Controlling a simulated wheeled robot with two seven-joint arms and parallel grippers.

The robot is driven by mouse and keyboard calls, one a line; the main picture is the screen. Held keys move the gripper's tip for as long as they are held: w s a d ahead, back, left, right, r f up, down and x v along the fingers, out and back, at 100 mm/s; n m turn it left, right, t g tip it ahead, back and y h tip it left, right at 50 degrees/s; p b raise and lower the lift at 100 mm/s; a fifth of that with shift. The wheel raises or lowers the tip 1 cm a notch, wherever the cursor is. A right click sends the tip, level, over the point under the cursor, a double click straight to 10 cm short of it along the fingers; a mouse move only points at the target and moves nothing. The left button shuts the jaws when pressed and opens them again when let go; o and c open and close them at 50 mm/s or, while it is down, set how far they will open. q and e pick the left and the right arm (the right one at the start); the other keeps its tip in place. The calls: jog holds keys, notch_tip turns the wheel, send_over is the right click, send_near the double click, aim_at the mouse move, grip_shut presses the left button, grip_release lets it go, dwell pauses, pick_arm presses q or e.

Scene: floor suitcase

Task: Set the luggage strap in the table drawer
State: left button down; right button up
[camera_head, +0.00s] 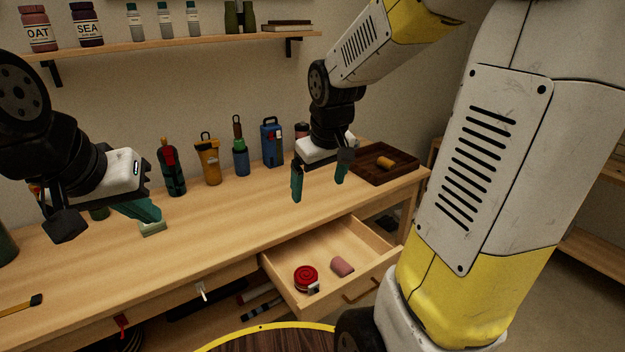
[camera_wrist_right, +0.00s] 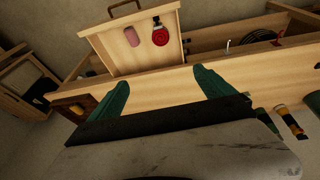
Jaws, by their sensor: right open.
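The luggage strap looks to be the red coil (camera_head: 306,274) with a pale buckle end, lying in the pulled-out table drawer (camera_head: 347,239). In the right wrist view the red coil (camera_wrist_right: 160,37) also lies inside the drawer (camera_wrist_right: 118,58). My right gripper (camera_head: 318,190) is open and empty above the tabletop, behind and above the drawer, apart from the coil. Its teal fingers show spread in the right wrist view (camera_wrist_right: 163,85). My left gripper (camera_head: 110,214) hangs over the left of the table; its fingers are partly hidden and its opening is unclear.
A pink cylinder (camera_head: 342,266) lies beside the coil in the drawer. A dark wooden tray (camera_head: 368,174) with an orange roll stands at the table's right end. Several bottles and tools (camera_head: 208,160) line the wall. The central tabletop (camera_head: 225,222) is clear.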

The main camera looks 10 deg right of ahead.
jog(key=s+a+r+m+t+y, duration=0.1)
jog(key=s+r, duration=0.2)
jog(key=s, duration=0.3)
jog(key=s+a+r+m+t+y, duration=0.1)
jog(key=s+r+m, duration=0.1)
jog(key=s+r, duration=0.2)
jog(key=s, duration=0.3)
jog(key=shift+s+a+r+t, duration=0.2)
jog(key=shift+s+r+t, duration=0.1)
